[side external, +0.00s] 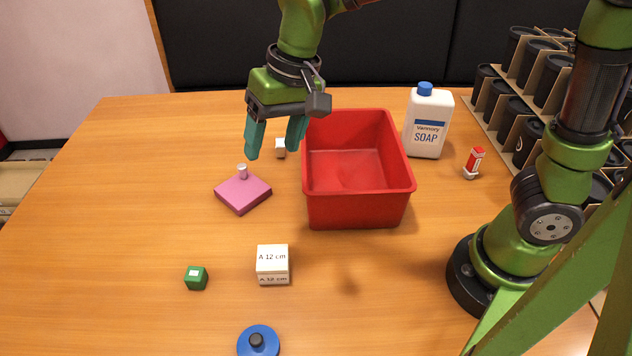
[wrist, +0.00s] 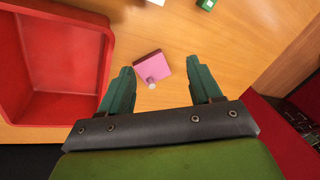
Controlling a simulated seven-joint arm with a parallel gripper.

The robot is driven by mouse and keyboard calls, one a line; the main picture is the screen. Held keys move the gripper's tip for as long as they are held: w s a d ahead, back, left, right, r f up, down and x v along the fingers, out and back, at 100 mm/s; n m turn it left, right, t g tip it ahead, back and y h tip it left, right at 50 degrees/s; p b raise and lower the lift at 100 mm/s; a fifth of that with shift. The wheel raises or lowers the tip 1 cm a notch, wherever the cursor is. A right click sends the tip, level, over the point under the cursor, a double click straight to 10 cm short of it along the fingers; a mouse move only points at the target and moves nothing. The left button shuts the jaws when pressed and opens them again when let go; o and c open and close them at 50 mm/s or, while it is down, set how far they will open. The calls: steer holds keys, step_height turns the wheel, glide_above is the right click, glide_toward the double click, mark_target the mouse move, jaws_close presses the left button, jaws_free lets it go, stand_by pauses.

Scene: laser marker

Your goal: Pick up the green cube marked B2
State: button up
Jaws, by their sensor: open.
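A small green cube (side external: 196,278) with a white label on top sits on the table at the front left in the side external view; the label text is too small to read. A green cube with a white label also shows at the top edge of the wrist view (wrist: 207,4), partly cut off. My gripper (side external: 273,150) is open and empty, with teal fingers pointing down. It hangs above the table, behind the green cube and well apart from it. In the wrist view, my gripper's fingers (wrist: 163,82) stand apart with a pink block between them in the picture.
A pink block (side external: 243,195) with a small white knob lies left of a red bin (side external: 358,210). A white block marked A 12 cm (side external: 272,264) stands right of the green cube. A blue lid (side external: 258,341) lies in front. A soap bottle (side external: 427,122) stands behind. The left table is clear.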

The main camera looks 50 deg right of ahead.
steer(key=w+a+f+m+g+h, duration=0.1)
steer(key=w+a+f+m, duration=0.15)
steer(key=a, duration=0.55)
steer(key=w+a+f+m+g+h, duration=0.15)
steer(key=a+f, duration=0.25)
steer(key=a, duration=0.5)
steer(key=m, duration=0.4)
glide_above(194, 273)
steer(key=shift+t, duration=0.25)
steer(key=f, duration=0.9)
steer(key=shift+w+f, duration=0.35)
steer(key=shift+w, duration=0.05)
steer(key=f, duration=0.4)
steer(key=shift+s+f, duration=0.1)
steer(key=shift+s, duration=0.3)
steer(key=shift+f, duration=0.5)
steer(key=c, duration=1)
